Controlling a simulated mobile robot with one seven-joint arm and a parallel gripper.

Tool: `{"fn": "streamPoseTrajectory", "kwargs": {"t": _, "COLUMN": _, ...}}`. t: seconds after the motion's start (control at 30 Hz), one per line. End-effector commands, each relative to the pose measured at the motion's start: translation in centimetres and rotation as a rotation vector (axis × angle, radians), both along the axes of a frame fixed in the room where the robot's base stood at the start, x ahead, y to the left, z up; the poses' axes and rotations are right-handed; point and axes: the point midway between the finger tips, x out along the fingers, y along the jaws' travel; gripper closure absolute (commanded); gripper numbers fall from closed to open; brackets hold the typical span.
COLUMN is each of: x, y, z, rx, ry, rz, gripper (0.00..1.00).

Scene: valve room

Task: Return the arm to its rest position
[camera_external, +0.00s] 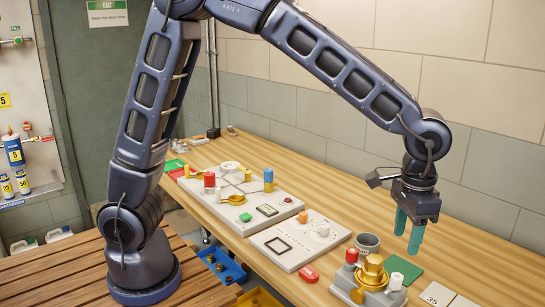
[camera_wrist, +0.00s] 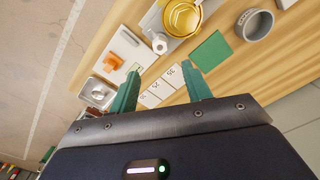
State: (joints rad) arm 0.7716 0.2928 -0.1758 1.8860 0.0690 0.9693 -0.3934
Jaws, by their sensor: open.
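My arm rises from its round base on the slatted wooden platform and arches to the right over the workbench. My gripper (camera_external: 408,236) points down above the right part of the bench, with teal fingers apart and nothing between them. In the wrist view my gripper (camera_wrist: 161,72) also shows its two fingers spread and empty. Below it are numbered white cards (camera_wrist: 160,88) and a green square (camera_wrist: 211,51). No contact with the bench is visible.
A brass valve piece (camera_external: 373,275) on a grey base stands left of my gripper, near a grey cup (camera_external: 367,242). A red block (camera_external: 309,274) and panels with knobs (camera_external: 243,198) lie farther left. A tiled wall (camera_external: 460,140) rises behind the bench.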

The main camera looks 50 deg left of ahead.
Motion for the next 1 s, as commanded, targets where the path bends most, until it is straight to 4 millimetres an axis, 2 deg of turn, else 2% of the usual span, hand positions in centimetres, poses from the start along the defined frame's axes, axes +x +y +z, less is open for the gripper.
{"fn": "streamPoseTrajectory", "kwargs": {"t": 0.07, "x": 0.2, "y": 0.6, "z": 0.4, "rx": -0.002, "ry": -0.003, "rz": 0.006, "gripper": 0.51}}
{"fn": "streamPoseTrajectory", "kwargs": {"t": 0.17, "x": 0.9, "y": 2.6, "z": 1.5, "rx": -0.009, "ry": -0.016, "rz": 0.025, "gripper": 0.51}}
{"fn": "streamPoseTrajectory", "kwargs": {"t": 0.33, "x": 2.4, "y": 8.6, "z": 4.7, "rx": -0.027, "ry": -0.052, "rz": 0.081, "gripper": 0.51}}
{"fn": "streamPoseTrajectory", "kwargs": {"t": 0.53, "x": 3.0, "y": 16.5, "z": 8.1, "rx": -0.048, "ry": -0.097, "rz": 0.152, "gripper": 0.51}}
{"fn": "streamPoseTrajectory", "kwargs": {"t": 0.77, "x": 2.1, "y": 25.0, "z": 11.0, "rx": -0.068, "ry": -0.15, "rz": 0.234, "gripper": 0.51}}
{"fn": "streamPoseTrajectory", "kwargs": {"t": 1.0, "x": -0.5, "y": 33.1, "z": 13.0, "rx": -0.086, "ry": -0.205, "rz": 0.322, "gripper": 0.51}}
